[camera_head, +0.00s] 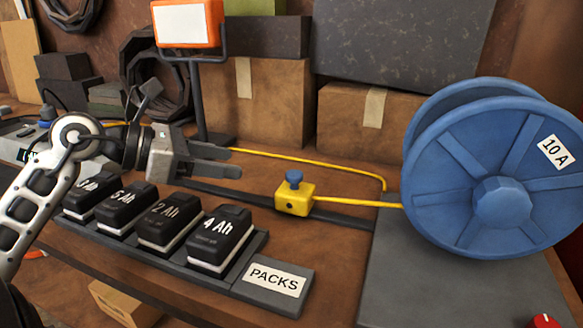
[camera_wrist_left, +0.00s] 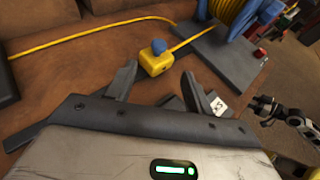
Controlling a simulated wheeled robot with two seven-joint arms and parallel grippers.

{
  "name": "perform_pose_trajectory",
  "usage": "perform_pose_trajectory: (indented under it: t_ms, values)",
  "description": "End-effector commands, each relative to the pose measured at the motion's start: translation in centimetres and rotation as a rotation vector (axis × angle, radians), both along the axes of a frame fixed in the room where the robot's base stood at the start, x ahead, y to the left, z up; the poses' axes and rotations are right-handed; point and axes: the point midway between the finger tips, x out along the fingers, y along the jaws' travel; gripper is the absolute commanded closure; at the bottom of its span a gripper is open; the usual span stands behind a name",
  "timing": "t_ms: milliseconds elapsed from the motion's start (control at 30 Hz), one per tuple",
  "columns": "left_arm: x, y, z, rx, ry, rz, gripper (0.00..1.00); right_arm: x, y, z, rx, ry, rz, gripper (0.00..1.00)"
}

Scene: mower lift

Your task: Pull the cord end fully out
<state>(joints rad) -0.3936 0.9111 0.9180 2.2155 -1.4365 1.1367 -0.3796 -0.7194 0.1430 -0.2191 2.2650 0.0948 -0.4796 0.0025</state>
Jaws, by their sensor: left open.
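The cord end looks like a yellow block (camera_head: 294,199) with a blue knob (camera_head: 294,177) on top. It rests on the bench left of the blue reel (camera_head: 466,165), and a yellow cord (camera_head: 358,201) runs from it to the reel. My left gripper (camera_head: 232,162) is open and empty, to the left of the block and apart from it, fingers pointing toward it. In the left wrist view the yellow block (camera_wrist_left: 157,60) lies just beyond the gap between the open fingers. A dark arm end, likely my right gripper (camera_wrist_left: 268,106), shows small at the right there; its jaws are unclear.
Battery packs (camera_head: 218,240) stand in a row in a grey tray (camera_head: 275,285) in front of the left gripper. A lamp (camera_head: 187,24) on a dark post and cardboard boxes (camera_head: 268,95) stand behind. A second yellow cord length (camera_head: 310,163) crosses the back.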

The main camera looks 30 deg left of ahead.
Motion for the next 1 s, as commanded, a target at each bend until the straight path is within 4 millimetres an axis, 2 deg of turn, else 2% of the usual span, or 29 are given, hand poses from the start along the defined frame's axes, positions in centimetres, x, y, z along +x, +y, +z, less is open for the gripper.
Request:
perform_pose_trajectory:
  t_ms: [200, 500, 733, 1000]
  values:
    - [3.7, -2.3, -1.7, 0.004, 0.001, -0.003, 0.48, -0.1, 0.0, 0.0, 0.000, 0.002, 0.000, 0.49]
    - [7.6, -4.6, -3.5, 0.003, -0.003, -0.002, 0.48, 0.0, 0.0, 0.1, 0.000, 0.003, 0.000, 0.49]
    - [9.3, -5.6, -4.3, -0.003, -0.003, 0.001, 0.48, 0.1, 0.0, 0.4, 0.001, 0.001, 0.000, 0.49]
    - [10.0, -6.1, -4.8, -0.001, -0.002, 0.001, 0.48, 0.1, 0.0, 0.3, 0.001, 0.004, 0.000, 0.49]
